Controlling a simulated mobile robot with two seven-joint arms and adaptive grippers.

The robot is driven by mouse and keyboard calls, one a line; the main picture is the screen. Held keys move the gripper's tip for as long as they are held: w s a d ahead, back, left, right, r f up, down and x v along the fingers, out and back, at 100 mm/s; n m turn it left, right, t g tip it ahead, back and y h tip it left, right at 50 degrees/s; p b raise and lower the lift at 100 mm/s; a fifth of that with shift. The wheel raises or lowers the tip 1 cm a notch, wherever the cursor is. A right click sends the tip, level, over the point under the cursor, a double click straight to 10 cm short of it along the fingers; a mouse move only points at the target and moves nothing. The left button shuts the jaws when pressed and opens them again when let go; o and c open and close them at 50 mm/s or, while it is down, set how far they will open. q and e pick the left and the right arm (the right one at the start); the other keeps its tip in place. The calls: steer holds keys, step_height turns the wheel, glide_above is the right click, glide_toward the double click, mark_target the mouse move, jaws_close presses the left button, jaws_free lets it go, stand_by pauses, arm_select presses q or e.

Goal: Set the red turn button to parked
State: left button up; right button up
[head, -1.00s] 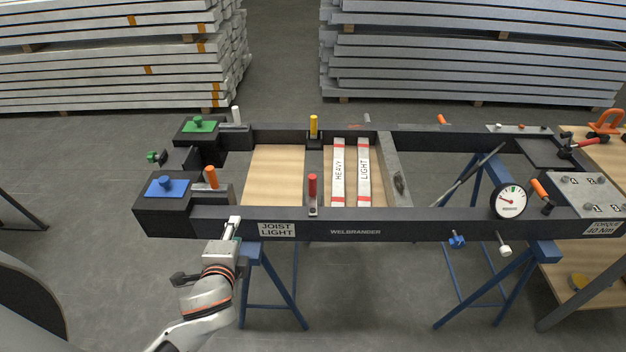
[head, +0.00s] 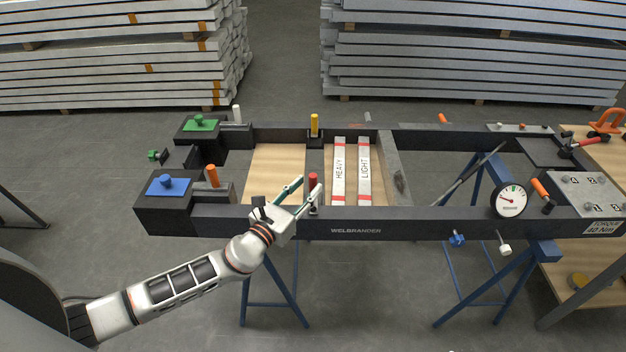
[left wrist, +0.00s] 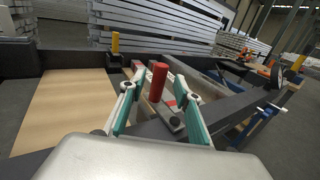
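The red turn button (head: 313,181) stands on the near rail of the dark frame, its red handle upright. In the left wrist view the red handle (left wrist: 158,82) rises between my two fingers, on a grey plate with a dark round knob at its near end. My left gripper (head: 306,184) is open, with one finger on each side of the red handle. A gap shows between the handle and each finger in the left wrist view (left wrist: 160,84). The lower part of the button is partly hidden in the head view. My right gripper is not in view.
A yellow button (head: 314,124) stands on the far rail. Two bars marked HEAVY (head: 338,172) and LIGHT (head: 364,172) lie inside the frame. A gauge (head: 509,201) sits right.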

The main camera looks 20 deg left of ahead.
mark_target(310, 183)
arm_select(q)
steer(key=shift+x, duration=2.05)
jaws_close()
steer(key=shift+a, duration=0.1)
